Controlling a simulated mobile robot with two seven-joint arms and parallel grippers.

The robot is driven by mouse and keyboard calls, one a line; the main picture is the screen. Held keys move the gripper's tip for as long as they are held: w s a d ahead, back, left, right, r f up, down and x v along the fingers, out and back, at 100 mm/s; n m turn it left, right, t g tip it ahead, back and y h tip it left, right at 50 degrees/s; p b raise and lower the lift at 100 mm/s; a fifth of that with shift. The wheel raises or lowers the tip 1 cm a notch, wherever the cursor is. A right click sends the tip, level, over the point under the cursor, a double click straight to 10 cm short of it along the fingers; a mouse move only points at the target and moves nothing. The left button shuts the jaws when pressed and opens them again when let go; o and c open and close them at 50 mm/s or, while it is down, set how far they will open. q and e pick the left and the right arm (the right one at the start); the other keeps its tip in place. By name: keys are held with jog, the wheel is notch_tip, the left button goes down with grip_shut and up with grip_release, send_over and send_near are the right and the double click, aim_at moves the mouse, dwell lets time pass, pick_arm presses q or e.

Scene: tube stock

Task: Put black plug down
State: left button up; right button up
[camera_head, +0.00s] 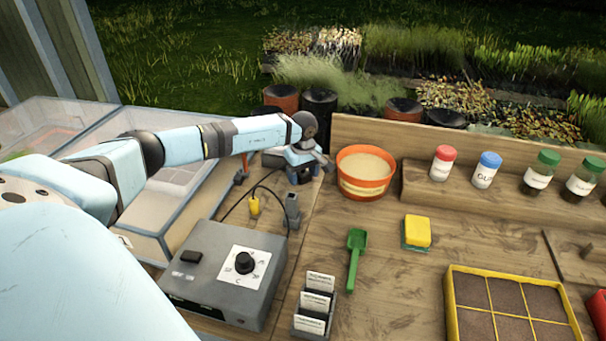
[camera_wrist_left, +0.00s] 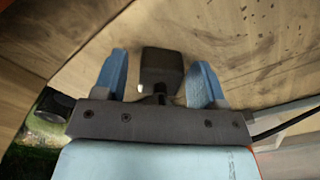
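The black plug (camera_wrist_left: 161,72) is a dark block in the left wrist view, between the two blue fingers of my left gripper (camera_wrist_left: 160,82). A gap shows between the plug and the left finger, and a thin one at the right finger, so the gripper is open around it. In the head view my left gripper (camera_head: 303,168) is low over the wooden bench, left of the orange pot; I cannot clearly make out the plug there. My right gripper is in neither view.
The grey control box (camera_head: 225,270) has a dark cable. A yellow plug (camera_head: 254,205) and a grey block (camera_head: 292,212) stand nearby. The orange pot (camera_head: 366,170) is close on the right. A green scoop (camera_head: 355,255) and yellow sponge (camera_head: 416,231) lie on the bench.

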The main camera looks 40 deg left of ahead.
aim_at(303, 172)
pick_arm(q)
jog(key=shift+r+p, duration=0.3)
jog(key=shift+r, duration=0.05)
jog(key=shift+r+p, duration=0.5)
jog(key=shift+r, duration=0.1)
notch_tip(303, 172, up, 11)
jog(key=b, duration=0.1)
jog(key=shift+r, duration=0.15)
